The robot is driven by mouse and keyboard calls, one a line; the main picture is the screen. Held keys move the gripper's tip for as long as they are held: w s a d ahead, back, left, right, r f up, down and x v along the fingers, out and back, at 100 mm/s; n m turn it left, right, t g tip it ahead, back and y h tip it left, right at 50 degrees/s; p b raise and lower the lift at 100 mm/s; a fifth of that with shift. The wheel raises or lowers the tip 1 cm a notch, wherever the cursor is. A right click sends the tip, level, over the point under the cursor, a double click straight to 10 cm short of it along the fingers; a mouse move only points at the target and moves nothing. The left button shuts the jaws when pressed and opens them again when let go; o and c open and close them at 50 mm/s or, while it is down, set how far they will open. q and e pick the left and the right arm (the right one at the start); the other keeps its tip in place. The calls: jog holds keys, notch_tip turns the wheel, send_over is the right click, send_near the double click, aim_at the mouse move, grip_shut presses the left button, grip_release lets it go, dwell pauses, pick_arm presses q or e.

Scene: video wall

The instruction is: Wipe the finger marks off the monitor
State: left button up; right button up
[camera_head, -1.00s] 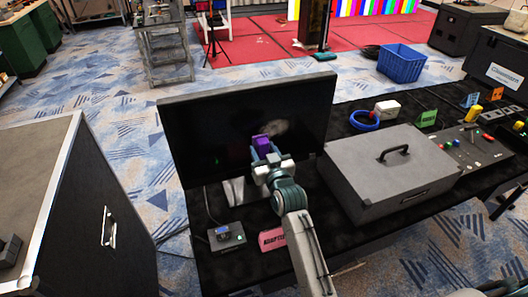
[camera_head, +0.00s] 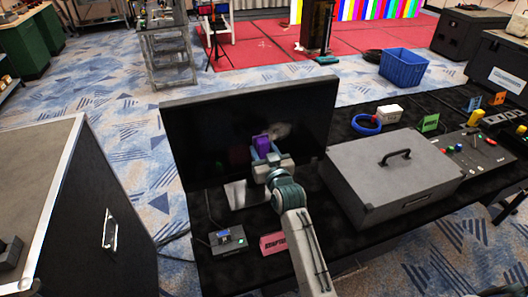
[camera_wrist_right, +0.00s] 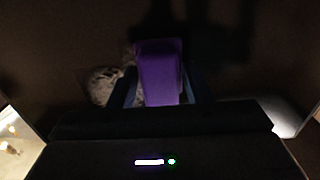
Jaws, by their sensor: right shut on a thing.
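The black monitor (camera_head: 205,140) stands on the dark table, its screen facing me. A pale smudge (camera_head: 280,130) shows on the screen, right of its middle. My right gripper (camera_head: 264,152) is in front of the screen, shut on a purple block (camera_head: 262,142) that looks like a wiping pad. The block sits just left of and below the smudge. In the right wrist view the purple block (camera_wrist_right: 158,72) is between the fingers, with a speckled pale patch (camera_wrist_right: 103,85) to its left. I cannot tell whether the block touches the screen. My left gripper is not in view.
A grey case (camera_head: 370,170) with a handle stands right of the monitor. A small device (camera_head: 228,239) and a pink label block (camera_head: 272,243) lie on the table front. A blue ring (camera_head: 366,125) lies behind the case. A big black case (camera_head: 90,220) stands at left.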

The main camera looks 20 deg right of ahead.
aim_at(264, 143)
jog(key=shift+w+d+p, duration=0.2)
jog(key=shift+d+p, duration=0.65)
jog(key=shift+d, duration=4.45)
jog(key=shift+a+r+p, duration=0.15)
jog(key=shift+r+p, duration=0.55)
jog(key=shift+r, duration=0.25)
jog(key=shift+s+a+f+p, duration=0.1)
jog(key=shift+a+p, duration=0.2)
jog(key=shift+a, duration=1)
jog(key=shift+a+f+p, duration=0.1)
jog(key=shift+a+p, duration=0.15)
jog(key=shift+a, duration=1)
jog(key=shift+a+r+p, duration=0.1)
jog(key=shift+a+p, duration=0.2)
jog(key=shift+a, duration=2.4)
jog(key=shift+r+p, duration=0.8)
jog(key=shift+p, duration=0.05)
jog(key=shift+d+f, duration=0.15)
jog(key=shift+d, duration=5.25)
